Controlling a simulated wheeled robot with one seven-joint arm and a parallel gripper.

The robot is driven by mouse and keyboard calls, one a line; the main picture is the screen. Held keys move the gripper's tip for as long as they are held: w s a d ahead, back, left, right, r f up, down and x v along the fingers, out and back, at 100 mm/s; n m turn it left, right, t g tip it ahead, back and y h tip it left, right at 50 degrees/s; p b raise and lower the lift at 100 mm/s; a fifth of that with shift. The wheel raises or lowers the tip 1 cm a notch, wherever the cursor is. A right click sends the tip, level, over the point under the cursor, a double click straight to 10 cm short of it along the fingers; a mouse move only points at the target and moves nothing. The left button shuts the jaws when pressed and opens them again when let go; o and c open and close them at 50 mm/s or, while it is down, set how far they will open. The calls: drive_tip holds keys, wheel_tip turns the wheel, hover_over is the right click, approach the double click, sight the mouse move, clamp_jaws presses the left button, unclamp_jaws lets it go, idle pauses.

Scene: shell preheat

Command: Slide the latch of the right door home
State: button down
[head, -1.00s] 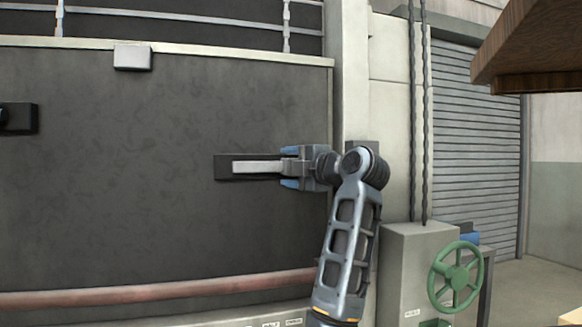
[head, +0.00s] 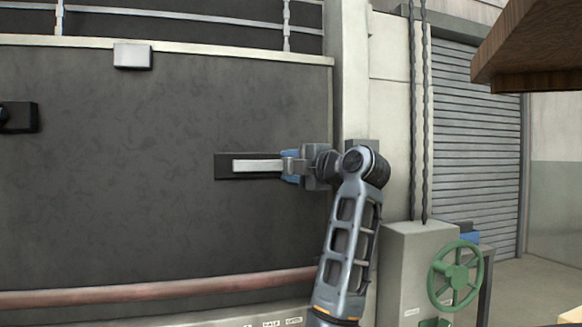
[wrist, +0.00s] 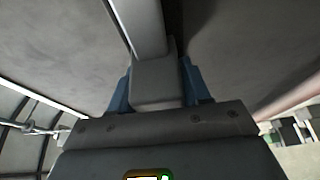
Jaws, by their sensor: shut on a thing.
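The latch (head: 257,166) is a light grey bar lying level on a black plate (head: 224,174) on the dark door (head: 170,110). My gripper (head: 287,166) is at the right end of the bar, with its blue fingers shut on it. In the wrist view the latch (wrist: 146,25) runs away from the gripper, and a blue finger of my gripper (wrist: 155,85) stands on each side of its wider grey end. The bar's left end stops short of the plate's left edge. The plate's right part is hidden behind my gripper.
A pale post (head: 349,80) stands right of the door. A red-brown pipe (head: 150,295) runs below the latch. A grey box with a green handwheel (head: 455,277) is at lower right. A brown wooden overhang (head: 520,55) fills the upper right. The door face around the latch is mostly clear.

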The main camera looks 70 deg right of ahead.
drive_tip(key=s+d, duration=0.4)
drive_tip(key=s, duration=0.1)
drive_tip(key=shift+d, duration=0.2)
drive_tip(key=shift+s+f, duration=0.1)
drive_tip(key=shift+s, duration=0.05)
drive_tip(key=c, duration=0.6)
unclamp_jaws()
drive_tip(key=shift+d, duration=0.1)
drive_tip(key=b+v, duration=0.2)
drive_tip(key=v, duration=0.6)
